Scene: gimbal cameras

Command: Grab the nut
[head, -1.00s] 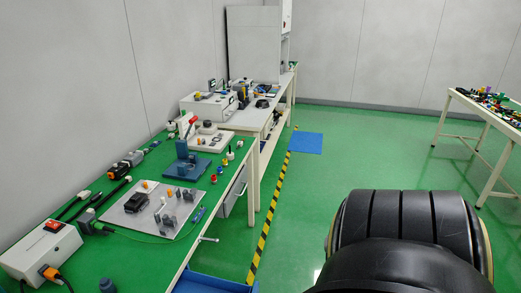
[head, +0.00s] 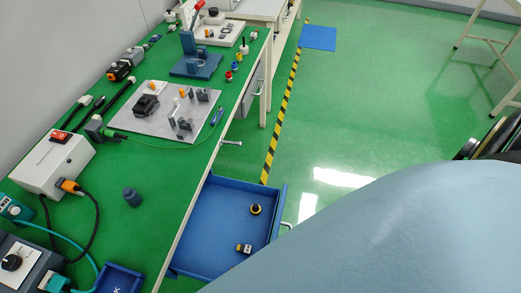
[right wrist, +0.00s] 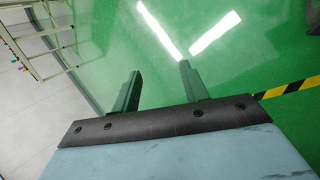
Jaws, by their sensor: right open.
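I cannot pick out a nut with certainty. A small dark grey-blue round piece (head: 132,197) stands alone on the green bench top in the head view.
The green bench (head: 175,160) holds a white box with a red switch (head: 55,155), a grey plate of parts (head: 160,122) and a blue press (head: 195,65). A blue tray (head: 120,280) sits at the near edge.

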